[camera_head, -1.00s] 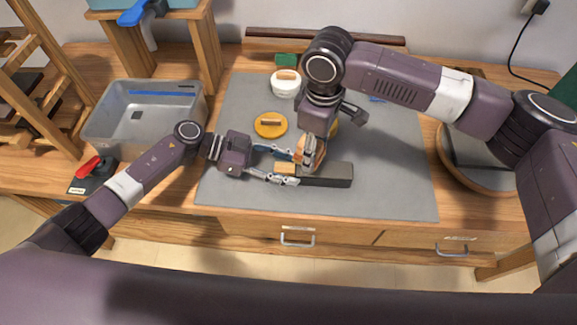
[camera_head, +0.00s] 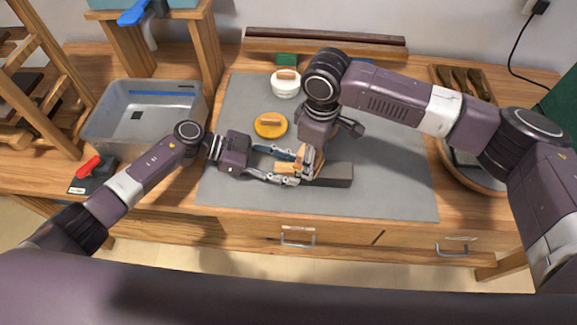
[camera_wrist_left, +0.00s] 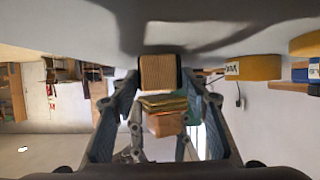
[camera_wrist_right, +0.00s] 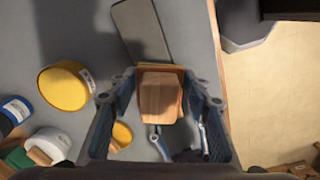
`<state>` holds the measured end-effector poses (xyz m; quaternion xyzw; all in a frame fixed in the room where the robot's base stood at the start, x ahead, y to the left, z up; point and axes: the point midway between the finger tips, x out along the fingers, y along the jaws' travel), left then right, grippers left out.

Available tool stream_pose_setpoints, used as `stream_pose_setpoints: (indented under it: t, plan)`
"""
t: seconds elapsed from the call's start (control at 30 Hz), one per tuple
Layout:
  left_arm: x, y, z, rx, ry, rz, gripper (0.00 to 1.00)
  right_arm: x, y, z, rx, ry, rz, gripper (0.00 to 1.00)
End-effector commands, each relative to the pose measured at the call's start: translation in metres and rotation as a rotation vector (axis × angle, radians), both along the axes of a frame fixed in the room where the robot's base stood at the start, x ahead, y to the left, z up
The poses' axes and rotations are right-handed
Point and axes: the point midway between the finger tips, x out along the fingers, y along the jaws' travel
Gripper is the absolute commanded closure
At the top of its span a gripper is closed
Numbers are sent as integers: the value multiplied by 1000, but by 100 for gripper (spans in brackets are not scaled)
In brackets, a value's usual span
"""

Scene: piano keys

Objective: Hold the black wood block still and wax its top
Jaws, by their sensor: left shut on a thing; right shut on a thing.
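The black wood block (camera_head: 333,175) lies on the grey mat, its long side running left to right. My left gripper (camera_head: 284,168) is shut on its left end; the light wood end face (camera_wrist_left: 158,72) shows between the fingers in the left wrist view. My right gripper (camera_head: 306,162) is shut on a wood-backed applicator (camera_wrist_right: 160,95) with a yellowish pad (camera_wrist_left: 162,102). It holds this over the left part of the block, very close to the top; I cannot tell whether they touch. The wax tin (camera_wrist_left: 253,68) is yellow and labelled.
A yellow lid or tin (camera_head: 270,125) with a wooden piece and a white tin (camera_head: 285,85) stand behind on the mat (camera_head: 400,195). A grey tub (camera_head: 140,125) is at left. A round tray (camera_head: 485,175) is at right. The mat's front right is clear.

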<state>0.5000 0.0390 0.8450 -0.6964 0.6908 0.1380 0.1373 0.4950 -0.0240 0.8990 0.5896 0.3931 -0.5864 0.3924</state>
Motion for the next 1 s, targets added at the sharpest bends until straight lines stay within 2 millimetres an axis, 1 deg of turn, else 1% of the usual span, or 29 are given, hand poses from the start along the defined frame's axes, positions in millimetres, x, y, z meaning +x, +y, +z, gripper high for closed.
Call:
stream_pose_setpoints:
  t: [0.03, 0.8, 1.0]
  plan:
    - [-2, 1, -3, 6, 3, -2, 88, 0, 0, 0, 0, 0, 0, 75]
    - [-2, 1, -4, 7, 4, -3, 88, 0, 0, -12, 0, 0, 0, 75]
    - [-2, 1, -4, 7, 4, -3, 88, 0, -7, -12, 0, 1, 0, 75]
